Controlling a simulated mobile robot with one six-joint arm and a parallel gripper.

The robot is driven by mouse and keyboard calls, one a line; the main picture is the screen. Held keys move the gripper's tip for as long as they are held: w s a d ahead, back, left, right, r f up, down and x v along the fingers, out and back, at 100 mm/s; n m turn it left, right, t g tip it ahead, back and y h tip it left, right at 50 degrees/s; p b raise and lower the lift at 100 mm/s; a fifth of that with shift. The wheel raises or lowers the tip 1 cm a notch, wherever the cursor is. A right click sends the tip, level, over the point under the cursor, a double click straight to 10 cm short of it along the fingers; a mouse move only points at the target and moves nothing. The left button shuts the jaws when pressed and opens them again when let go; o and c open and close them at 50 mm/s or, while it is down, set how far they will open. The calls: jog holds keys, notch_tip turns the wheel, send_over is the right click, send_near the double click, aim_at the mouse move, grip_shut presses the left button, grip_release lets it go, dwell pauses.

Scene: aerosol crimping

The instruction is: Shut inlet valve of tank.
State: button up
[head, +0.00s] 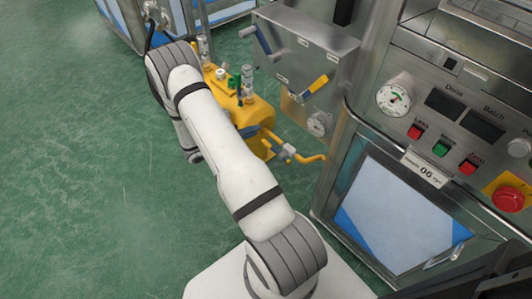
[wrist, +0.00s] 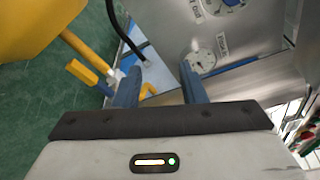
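A yellow tank (head: 258,112) stands on the floor beside the steel cabinet, with fittings on top. A yellow pipe (head: 312,158) with a small grey fitting (head: 289,150) leaves its lower right side. In the wrist view, the tank (wrist: 38,25) fills the upper left, and a yellow block-like part (wrist: 82,71) shows by a yellow pipe (wrist: 84,47). I cannot tell which part is the inlet valve. My gripper (wrist: 158,88) is open, its two blue fingers apart with nothing held between them.
A steel panel (head: 292,48) carries a blue-handled lever (head: 262,40), a yellow-and-blue lever (head: 314,86) and a gauge (head: 317,122). A control console (head: 425,150) stands at right with a red button (head: 508,199). The green floor at left is clear.

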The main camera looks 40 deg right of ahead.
aim_at(265, 145)
notch_tip(265, 145, down, 15)
jog(key=n+t+h+b, duration=0.1)
jog(key=n+t+b, duration=0.25)
jog(key=n, duration=0.35)
jog(key=d, duration=0.2)
jog(key=w+d+b, duration=0.1)
jog(key=d, duration=0.2)
jog(key=d+b, duration=0.1)
jog(key=d, duration=0.2)
jog(key=shift+w+d+r, duration=0.15)
grip_shut()
